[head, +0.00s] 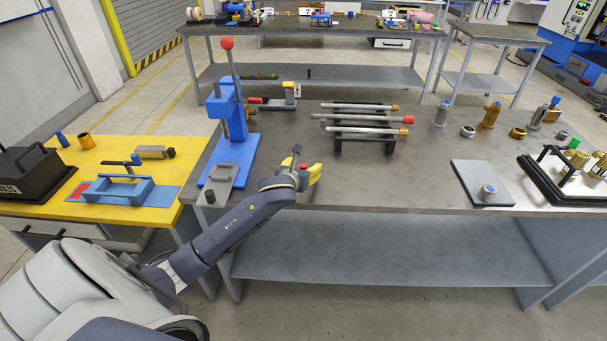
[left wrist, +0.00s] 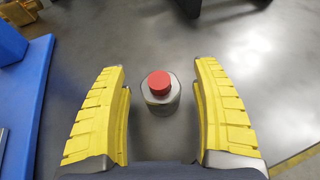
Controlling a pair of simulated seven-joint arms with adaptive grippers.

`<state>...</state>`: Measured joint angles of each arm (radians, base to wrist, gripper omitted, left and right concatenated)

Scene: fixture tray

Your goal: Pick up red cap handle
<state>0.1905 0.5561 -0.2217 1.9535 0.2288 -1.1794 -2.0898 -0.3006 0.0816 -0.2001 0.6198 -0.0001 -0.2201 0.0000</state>
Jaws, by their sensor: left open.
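The red cap handle (left wrist: 160,84), a short metal cylinder with a red top, stands upright on the grey table between the two yellow fingers in the left wrist view. In the head view its red top (head: 303,166) shows beside the gripper, and the rest is mostly hidden by it. My left gripper (head: 314,174) is open, with a finger on each side of the handle and a visible gap on both sides. Its contact with the handle cannot be seen. My right gripper is not in view.
A blue press (head: 228,125) with a red-knobbed lever stands left of my gripper. A rack of metal rods (head: 362,128) lies behind it to the right. A grey plate (head: 470,180) is farther right. Bare table (head: 400,185) lies between.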

